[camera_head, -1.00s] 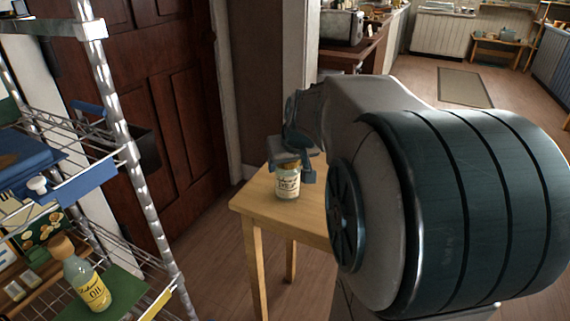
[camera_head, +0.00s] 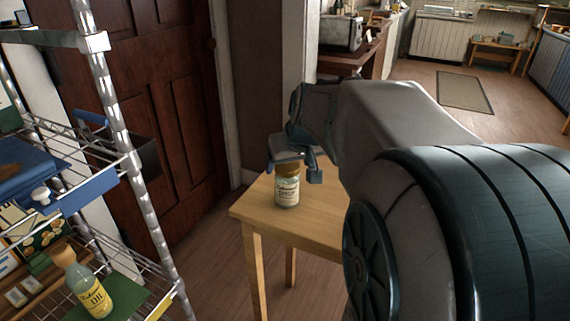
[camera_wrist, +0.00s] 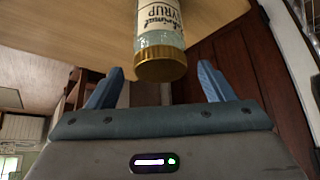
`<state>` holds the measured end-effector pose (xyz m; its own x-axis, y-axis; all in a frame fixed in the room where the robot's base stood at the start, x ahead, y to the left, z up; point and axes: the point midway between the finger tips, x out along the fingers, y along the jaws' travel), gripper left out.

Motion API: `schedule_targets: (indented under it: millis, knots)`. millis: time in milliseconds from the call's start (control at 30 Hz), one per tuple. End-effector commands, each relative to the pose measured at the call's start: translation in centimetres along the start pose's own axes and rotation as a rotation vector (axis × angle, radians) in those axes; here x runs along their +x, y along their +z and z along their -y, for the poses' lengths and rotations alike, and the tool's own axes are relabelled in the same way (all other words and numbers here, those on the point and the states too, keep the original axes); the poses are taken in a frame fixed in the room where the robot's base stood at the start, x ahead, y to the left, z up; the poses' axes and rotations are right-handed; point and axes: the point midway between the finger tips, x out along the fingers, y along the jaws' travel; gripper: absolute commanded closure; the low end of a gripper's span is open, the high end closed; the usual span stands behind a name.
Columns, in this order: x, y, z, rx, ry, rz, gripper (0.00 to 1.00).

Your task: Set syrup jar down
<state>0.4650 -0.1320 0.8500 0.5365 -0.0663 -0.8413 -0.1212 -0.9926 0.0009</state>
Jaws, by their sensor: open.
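The syrup jar (camera_head: 287,188) has a pale label and a gold-brown lid. It stands upright on the small wooden table (camera_head: 318,218), near the table's left part. My gripper (camera_head: 294,170) is beside the top of the jar, at the far side of the table in the head view. In the wrist view the jar (camera_wrist: 160,40) lies beyond my open gripper (camera_wrist: 160,88), with its gold lid toward me. The two blue fingertips are spread wide, one on either side of the lid, with gaps to it.
A wire rack (camera_head: 125,150) stands at the left with a blue box (camera_head: 25,170) and an oil bottle (camera_head: 88,285) on its shelves. A dark wooden door (camera_head: 170,110) is behind. Table space right of the jar looks clear.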

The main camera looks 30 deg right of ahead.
Motion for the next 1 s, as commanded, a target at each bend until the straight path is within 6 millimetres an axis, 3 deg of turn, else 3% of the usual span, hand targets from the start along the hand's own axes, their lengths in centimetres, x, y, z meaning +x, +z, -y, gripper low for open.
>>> schedule_targets:
  millis: [33, 200, 400, 500, 567, 633, 800, 900, 1000]
  knots:
    - [-1.6, -0.3, 0.0, 0.0, 0.001, -0.006, 0.25]
    - [-5.0, -0.2, 0.0, 0.0, 0.0, -0.005, 0.25]
    - [-7.3, -0.1, 0.0, 0.0, 0.0, -0.001, 0.25]
    - [-7.2, 0.8, 0.8, -0.006, -0.01, 0.02, 0.25]
    - [-6.4, 2.4, 2.2, -0.014, -0.025, 0.06, 0.25]
    - [-5.0, 5.3, 4.4, -0.031, -0.046, 0.131, 0.25]
    - [-2.4, 14.2, 9.2, -0.087, -0.066, 0.324, 0.25]
    - [-1.8, 18.2, 10.5, -0.114, -0.058, 0.403, 0.25]
    - [-1.6, 20.5, 11.0, -0.129, -0.048, 0.447, 0.25]
